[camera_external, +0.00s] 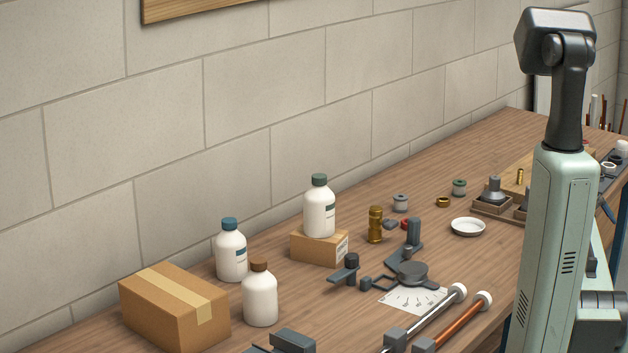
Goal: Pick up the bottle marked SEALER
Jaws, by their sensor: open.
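Three white bottles stand upright at the left of the workbench. No wording is readable, so I cannot tell which is marked SEALER. My arm rises at the right; my gripper is not in view.
A taped cardboard box (150,313) sits left of the bottles. A brass fitting (375,224), dark tools, a white dish (468,227) and two rods with white ends (458,291) lie to the right. A block wall (230,120) runs behind the bench.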

